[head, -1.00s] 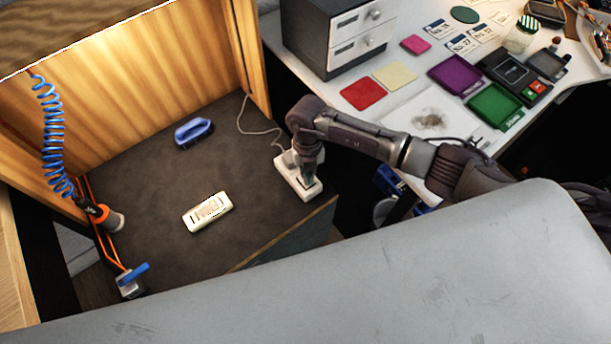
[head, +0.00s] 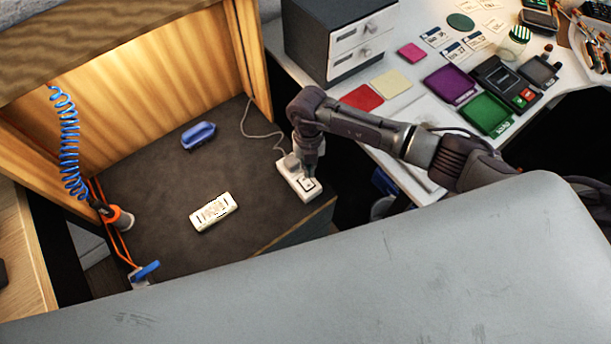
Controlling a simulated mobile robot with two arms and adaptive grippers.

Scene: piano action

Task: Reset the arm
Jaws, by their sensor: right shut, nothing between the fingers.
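My right arm reaches in from the right, over the corner of the white table. Its gripper (head: 310,172) is shut and empty, pointing down at the white power strip (head: 291,184) on the dark bench surface. The fingertips are at or just above the strip; I cannot tell whether they touch it. A grey plug with a cable sits at the strip's far end. My left gripper is not in view.
A blue-handled tool (head: 198,134) and a cream block (head: 213,212) lie on the dark bench (head: 160,180). A blue coiled hose (head: 69,150) hangs at left. A drawer unit (head: 340,45) and colored trays stand on the white table (head: 405,180). A large grey surface (head: 330,270) fills the front.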

